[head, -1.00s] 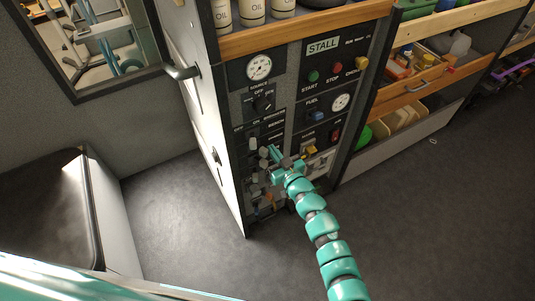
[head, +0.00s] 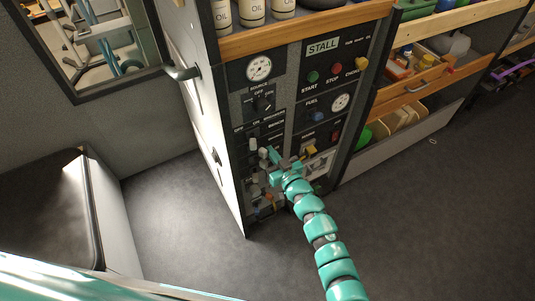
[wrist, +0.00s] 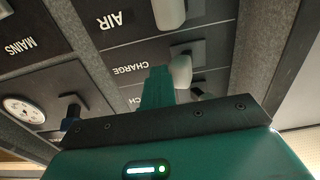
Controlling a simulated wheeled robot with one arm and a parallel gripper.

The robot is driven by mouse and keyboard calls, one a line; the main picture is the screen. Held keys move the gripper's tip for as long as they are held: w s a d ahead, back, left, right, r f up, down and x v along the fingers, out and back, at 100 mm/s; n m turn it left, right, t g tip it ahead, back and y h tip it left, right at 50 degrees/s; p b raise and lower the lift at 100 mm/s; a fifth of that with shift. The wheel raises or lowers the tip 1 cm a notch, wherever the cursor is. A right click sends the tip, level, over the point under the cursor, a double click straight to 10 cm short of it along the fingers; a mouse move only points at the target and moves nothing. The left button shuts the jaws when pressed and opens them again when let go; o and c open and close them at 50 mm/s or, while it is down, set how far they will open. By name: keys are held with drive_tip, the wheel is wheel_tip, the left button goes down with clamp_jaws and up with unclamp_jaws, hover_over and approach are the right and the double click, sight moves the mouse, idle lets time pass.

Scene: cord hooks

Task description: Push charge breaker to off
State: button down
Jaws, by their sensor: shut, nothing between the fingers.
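The charge breaker is a pale, rounded lever (wrist: 181,70) beside the upside-down CHARGE label in the wrist view. My gripper (wrist: 157,82) is shut and empty, its green fingertips right beside the lever; I cannot tell whether they touch. In the head view my gripper (head: 275,160) is at the lower part of the dark control panel (head: 286,92). There, my gripper and the small size hide which lever is the charge breaker. The lever's on or off marks are not readable.
A larger pale lever (wrist: 168,14) stands by the AIR label. A gauge (wrist: 24,109) and a dark knob (wrist: 72,112) lie to the left in the wrist view.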

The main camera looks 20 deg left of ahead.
sight(263, 156)
drive_tip(key=shift+s+a+r+p, duration=0.1)
drive_tip(key=shift+s+a+p, duration=0.15)
drive_tip(key=shift+s+a, duration=0.35)
drive_tip(key=shift+s+a+r+p, duration=0.1)
drive_tip(key=shift+s+a+p, duration=0.25)
drive_tip(key=shift+s, duration=0.35)
drive_tip(key=shift+a+f, duration=0.15)
drive_tip(key=shift+s+d+p, duration=0.3)
drive_tip(key=shift+d+p, duration=0.05)
drive_tip(key=shift+d, duration=0.4)
drive_tip(key=shift+p+v, duration=0.95)
drive_tip(key=shift+v, duration=1.05)
drive_tip(key=p+v, duration=0.1)
drive_tip(key=v, duration=0.2)
drive_tip(key=shift+d, duration=0.1)
